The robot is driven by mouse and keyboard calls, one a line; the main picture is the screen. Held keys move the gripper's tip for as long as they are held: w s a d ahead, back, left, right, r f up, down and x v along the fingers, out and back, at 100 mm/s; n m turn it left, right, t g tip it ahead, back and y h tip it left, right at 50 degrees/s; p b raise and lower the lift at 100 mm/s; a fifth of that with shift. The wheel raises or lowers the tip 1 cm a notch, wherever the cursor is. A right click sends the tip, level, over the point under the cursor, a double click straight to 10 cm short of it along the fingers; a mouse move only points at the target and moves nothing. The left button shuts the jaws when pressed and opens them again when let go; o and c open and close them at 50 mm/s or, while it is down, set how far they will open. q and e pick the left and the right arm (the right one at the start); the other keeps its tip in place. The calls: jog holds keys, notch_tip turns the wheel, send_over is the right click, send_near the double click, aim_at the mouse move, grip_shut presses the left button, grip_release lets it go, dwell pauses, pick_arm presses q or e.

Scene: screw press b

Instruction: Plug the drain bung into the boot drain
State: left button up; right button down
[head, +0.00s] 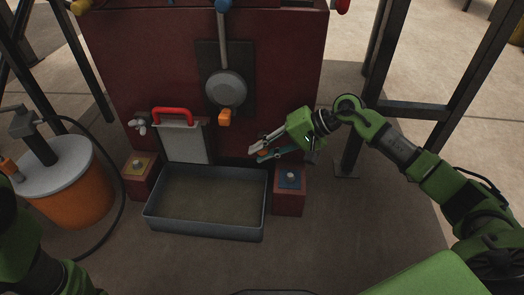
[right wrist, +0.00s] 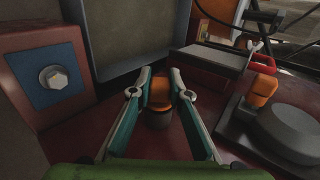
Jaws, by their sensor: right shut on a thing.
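My right gripper (head: 257,149) is in front of the lower right part of the dark red press (head: 160,65), above the back right of the tray. In the right wrist view, the gripper (right wrist: 160,86) is shut on an orange piece with a dark round end, which looks like the drain bung (right wrist: 159,92). The bung is close to the red press wall; I cannot tell whether it touches it. I cannot make out the boot drain; the gripper and bung may hide it. My left gripper is out of view.
A grey tray (head: 205,226) stands on the floor between two red blocks with bolts, left (head: 137,180) and right (head: 289,198). A grey panel with a red handle (head: 172,112) leans behind it. A round grey cover with an orange tab (head: 225,118) is above. An orange drum (head: 75,205) stands left.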

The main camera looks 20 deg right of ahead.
jog(key=shift+w, duration=0.1)
jog(key=shift+w+d, duration=0.1)
jog(key=shift+w, duration=0.05)
jog(key=c, duration=1.8)
grip_release()
jog(key=v, duration=1.2)
